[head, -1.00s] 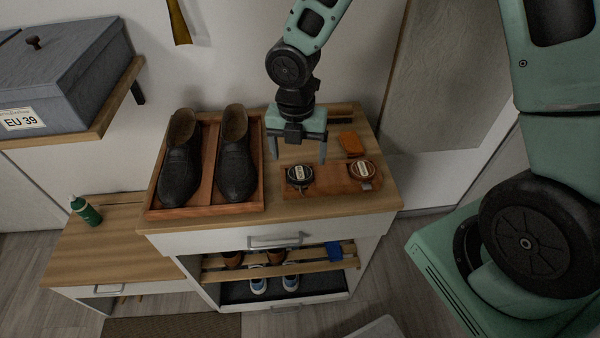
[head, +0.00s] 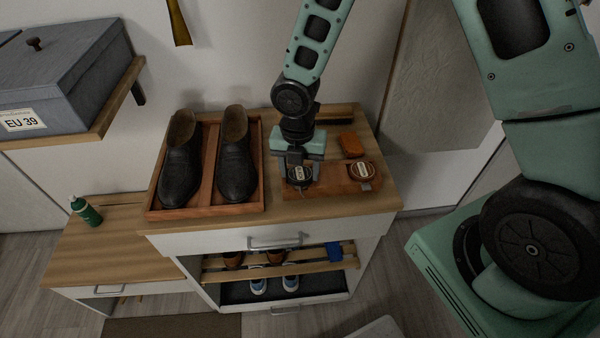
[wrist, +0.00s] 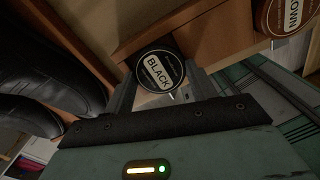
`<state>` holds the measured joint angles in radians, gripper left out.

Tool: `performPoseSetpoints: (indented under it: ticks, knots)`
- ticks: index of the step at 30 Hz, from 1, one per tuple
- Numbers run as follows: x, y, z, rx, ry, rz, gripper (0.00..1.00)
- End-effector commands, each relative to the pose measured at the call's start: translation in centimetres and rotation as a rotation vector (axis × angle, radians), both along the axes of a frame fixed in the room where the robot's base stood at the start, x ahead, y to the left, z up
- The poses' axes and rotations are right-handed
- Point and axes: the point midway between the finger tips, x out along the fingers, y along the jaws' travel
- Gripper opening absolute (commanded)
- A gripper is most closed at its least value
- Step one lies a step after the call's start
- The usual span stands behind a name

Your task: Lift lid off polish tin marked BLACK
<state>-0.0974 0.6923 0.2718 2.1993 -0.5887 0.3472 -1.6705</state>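The polish tin marked BLACK (head: 299,174) is a round dark tin with a pale label on its lid. It sits at the left of a reddish-brown wooden holder (head: 333,184) on the cabinet top. In the wrist view its lid (wrist: 159,72) faces me between my fingers. My gripper (head: 300,178) points down over the tin, one finger on each side, and looks shut on it. The finger tips are partly hidden against the tin, so how far down they grip is unclear. The tin does not look raised.
The tin marked BROWN (head: 361,171) sits at the holder's right, with an orange block (head: 351,146) behind it. Black shoes (head: 181,167) stand in a wooden tray (head: 208,207) at the left. A brush (head: 335,117) lies behind my gripper.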

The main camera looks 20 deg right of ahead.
Motion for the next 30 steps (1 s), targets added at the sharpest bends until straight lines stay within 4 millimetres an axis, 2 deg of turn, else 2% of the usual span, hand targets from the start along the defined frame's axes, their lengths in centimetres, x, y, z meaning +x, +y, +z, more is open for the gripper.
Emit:
performPoseSetpoints:
  ticks: [7, 10, 21, 25, 30]
  knots:
    - [0.0, 0.0, 0.1, 0.0, 0.0, 0.0, 0.35]
    - [0.1, 0.0, 0.9, 0.001, -0.002, -0.002, 0.35]
    - [0.1, -0.1, 7.7, 0.0, -0.005, -0.003, 0.35]
    - [0.1, 0.0, 9.3, 0.0, -0.004, -0.002, 0.35]
    - [0.0, 0.0, 10.1, 0.0, -0.001, -0.001, 0.35]
